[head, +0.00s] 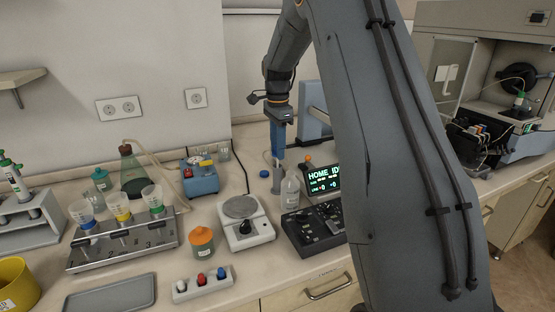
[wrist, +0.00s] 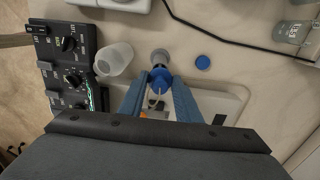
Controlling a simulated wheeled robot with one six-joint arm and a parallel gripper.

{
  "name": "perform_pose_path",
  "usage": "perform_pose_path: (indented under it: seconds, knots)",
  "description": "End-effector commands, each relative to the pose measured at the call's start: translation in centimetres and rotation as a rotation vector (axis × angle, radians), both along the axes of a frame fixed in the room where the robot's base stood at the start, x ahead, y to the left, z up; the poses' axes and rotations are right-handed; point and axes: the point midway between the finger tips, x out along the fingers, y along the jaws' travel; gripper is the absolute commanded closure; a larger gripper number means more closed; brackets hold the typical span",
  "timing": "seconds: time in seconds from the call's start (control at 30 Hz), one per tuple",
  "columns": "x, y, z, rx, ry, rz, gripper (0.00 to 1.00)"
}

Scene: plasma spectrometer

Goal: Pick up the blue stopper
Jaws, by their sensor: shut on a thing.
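My gripper (head: 277,151) points down over the back of the bench, left of the lit display. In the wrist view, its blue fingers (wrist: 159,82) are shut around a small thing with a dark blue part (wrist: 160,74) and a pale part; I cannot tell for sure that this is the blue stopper. A grey round end (wrist: 160,56) shows just beyond the fingertips. A blue-topped piece (head: 221,273) sits in the white strip at the front.
A clear bottle (head: 290,188) and the dark control box (head: 314,230) stand close to my gripper. The display (head: 324,179) is on its right. A white balance (head: 245,223), orange-lidded jar (head: 202,243) and funnel rack (head: 122,243) stand to the left.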

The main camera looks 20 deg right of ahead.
Motion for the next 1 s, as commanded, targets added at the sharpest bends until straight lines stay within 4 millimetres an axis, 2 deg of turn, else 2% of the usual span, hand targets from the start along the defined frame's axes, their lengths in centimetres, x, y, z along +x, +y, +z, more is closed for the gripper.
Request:
perform_pose_path:
  seconds: [0.4,0.6,0.8,1.0]
  knots:
    - [0.2,0.0,8.6,-0.001,-0.005,0.000,0.91]
    - [0.1,0.0,12.0,-0.001,-0.003,0.000,0.91]
    - [0.0,0.0,13.6,0.000,0.000,0.000,0.91]
    - [0.0,0.0,13.9,0.000,0.000,0.000,0.91]
